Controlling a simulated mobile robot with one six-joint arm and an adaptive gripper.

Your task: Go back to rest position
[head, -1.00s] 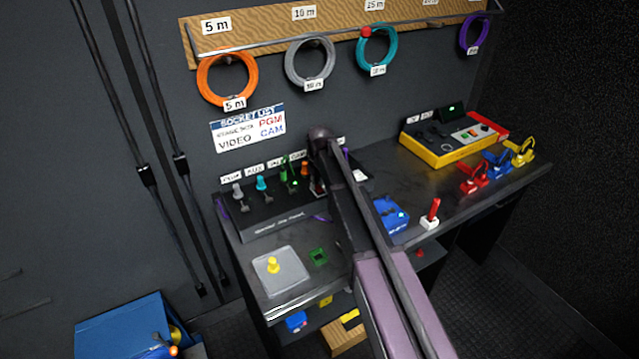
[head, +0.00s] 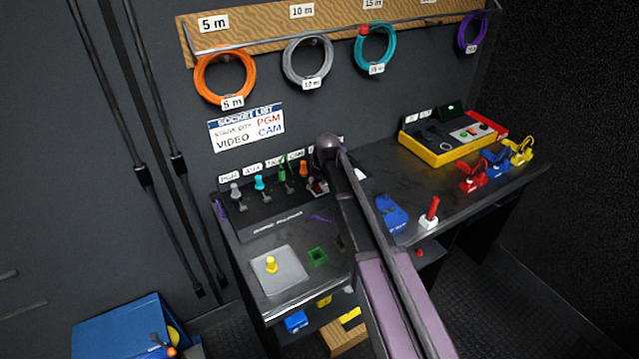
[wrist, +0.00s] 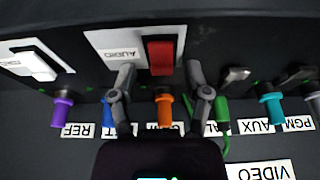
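My gripper (wrist: 160,72) is open in the wrist view, its two dark fingers apart. A red rocker switch (wrist: 162,56) beside an AUDIO label shows beyond and between the fingertips. An orange plug (wrist: 164,108) sits in the panel between the fingers, with a visible gap to each. In the head view my arm reaches over the bench to the socket panel (head: 275,222); its own links hide part of the panel, and the fingers are hard to make out there. The orange plug (head: 304,168) shows just left of my wrist.
Purple (wrist: 63,107), green (wrist: 222,114) and cyan (wrist: 271,107) plugs flank the gripper. The bench also holds a blue box (head: 391,213), a red-handled switch (head: 430,212) and a yellow console (head: 447,143). Coiled cables, including an orange one (head: 224,78), hang above.

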